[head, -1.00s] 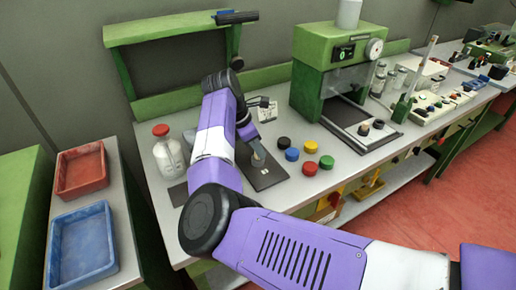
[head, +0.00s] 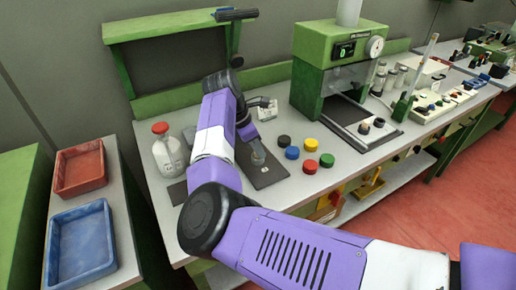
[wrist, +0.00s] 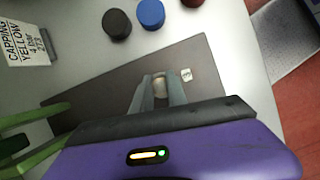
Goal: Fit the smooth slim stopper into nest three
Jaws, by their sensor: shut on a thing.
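My gripper (wrist: 159,84) is shut on a pale, rounded stopper (wrist: 160,89), seen from above between the two grey fingers in the wrist view. The fingers hide its sides and lower end. Both are over a dark flat plate (wrist: 100,105), which also shows in the head view (head: 270,178). A small white tag (wrist: 186,75) with an unclear mark lies on the plate just right of the fingertips. No nest opening can be made out under the gripper. In the head view my gripper (head: 257,157) is low over the plate.
Black (head: 284,141), blue (head: 292,153), yellow (head: 311,145) and red (head: 327,160) caps stand right of the plate. A red-capped bottle (head: 167,152) stands left. A white sign (wrist: 24,42) stands behind the plate. A green press (head: 310,72) is at the back right.

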